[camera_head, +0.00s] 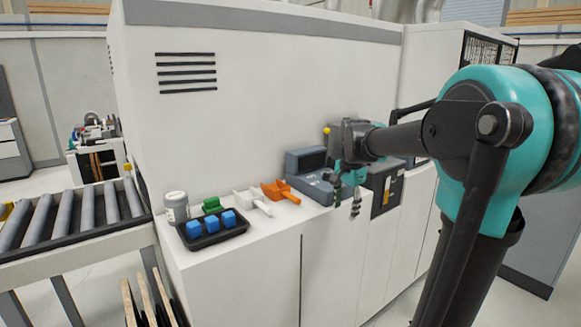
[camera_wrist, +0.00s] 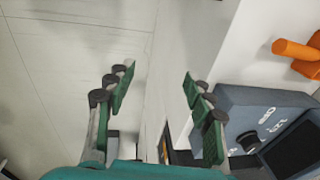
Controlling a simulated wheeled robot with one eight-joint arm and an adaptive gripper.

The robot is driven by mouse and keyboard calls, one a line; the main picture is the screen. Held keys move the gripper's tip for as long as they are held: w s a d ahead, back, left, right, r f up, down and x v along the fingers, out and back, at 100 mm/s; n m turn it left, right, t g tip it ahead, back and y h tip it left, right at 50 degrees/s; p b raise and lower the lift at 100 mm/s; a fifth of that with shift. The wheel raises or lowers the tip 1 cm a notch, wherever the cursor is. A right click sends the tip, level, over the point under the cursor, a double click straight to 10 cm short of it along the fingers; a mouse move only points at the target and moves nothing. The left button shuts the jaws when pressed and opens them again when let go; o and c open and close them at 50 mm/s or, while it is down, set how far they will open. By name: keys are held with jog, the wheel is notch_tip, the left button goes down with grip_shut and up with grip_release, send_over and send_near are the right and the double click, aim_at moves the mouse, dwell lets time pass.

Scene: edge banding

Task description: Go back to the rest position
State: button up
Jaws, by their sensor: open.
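My gripper (camera_head: 345,190) is at the end of my outstretched teal and black arm, near the right part of the white counter (camera_head: 232,277). In the wrist view my gripper (camera_wrist: 155,90) has its two green-padded fingers spread apart with nothing between them. Between and beyond the fingers show the pale floor and the counter's front edge. A grey-blue scale-like device (camera_head: 308,170) is just left of my gripper, and it also shows at the lower right of the wrist view (camera_wrist: 245,110). I cannot tell whether they touch.
A large white machine (camera_head: 270,90) stands behind. A roller conveyor (camera_head: 75,215) is at left.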

jog(key=s+f+n, duration=0.3)
jog(key=s+f, duration=0.3)
jog(key=s, duration=0.1)
jog(key=s+d+f+n+t, duration=0.1)
jog(key=s+f+n, duration=0.3)
jog(key=s+f, duration=0.3)
jog(key=s+d+f+n+t, duration=0.1)
jog(key=s+f+n, duration=0.3)
jog(key=s+f, duration=0.2)
jog(key=shift+s+f, duration=0.3)
jog(key=shift+s, duration=0.4)
jog(key=shift+c, duration=0.3)
